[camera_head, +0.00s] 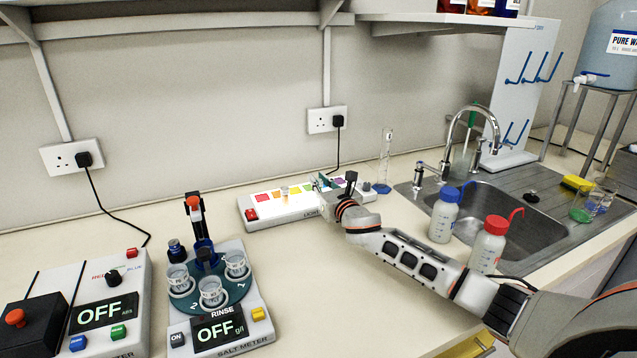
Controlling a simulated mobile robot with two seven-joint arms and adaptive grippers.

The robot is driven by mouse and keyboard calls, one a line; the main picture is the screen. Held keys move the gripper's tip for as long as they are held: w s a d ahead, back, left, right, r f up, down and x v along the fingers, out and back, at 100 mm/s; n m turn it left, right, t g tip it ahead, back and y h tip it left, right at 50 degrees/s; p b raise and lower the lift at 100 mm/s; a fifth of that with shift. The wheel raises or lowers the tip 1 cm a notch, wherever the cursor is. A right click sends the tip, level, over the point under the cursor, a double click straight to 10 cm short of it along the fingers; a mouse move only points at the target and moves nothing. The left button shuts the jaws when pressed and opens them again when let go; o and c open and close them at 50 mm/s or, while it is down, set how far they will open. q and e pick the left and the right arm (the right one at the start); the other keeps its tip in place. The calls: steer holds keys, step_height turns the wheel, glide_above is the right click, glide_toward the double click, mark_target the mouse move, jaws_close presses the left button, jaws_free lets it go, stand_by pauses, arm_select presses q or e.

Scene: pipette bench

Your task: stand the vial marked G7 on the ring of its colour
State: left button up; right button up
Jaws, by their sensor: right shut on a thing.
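A white light box (258,218) with a row of coloured patches stands against the wall, red at the left through orange and yellow to purple at the right. A small clear vessel (285,192) shows near the yellow patch. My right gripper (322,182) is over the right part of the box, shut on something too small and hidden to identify. Three clear cups with printed marks stand on the salt meter: left (179,280), front (211,292) and right (236,265). I cannot read G7 on anything. My left gripper is not in view.
The salt meter (258,298) and another meter (135,290) stand at front left. A glass cylinder (385,160) is right of the box. A blue-capped bottle (443,217) and red-capped bottle (488,246) stand by the sink (520,205), near my right arm. The front middle bench is clear.

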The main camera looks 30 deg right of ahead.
steer(key=shift+f, duration=0.1)
steer(key=o, duration=0.9)
steer(key=shift+s, duration=0.2)
steer(key=s, duration=0.7)
steer(key=s+p, duration=0.1)
steer(key=s, duration=0.3)
steer(key=shift+s+a+r, duration=0.2)
steer(key=shift+s+a, duration=0.1)
steer(key=shift+a, duration=0.05)
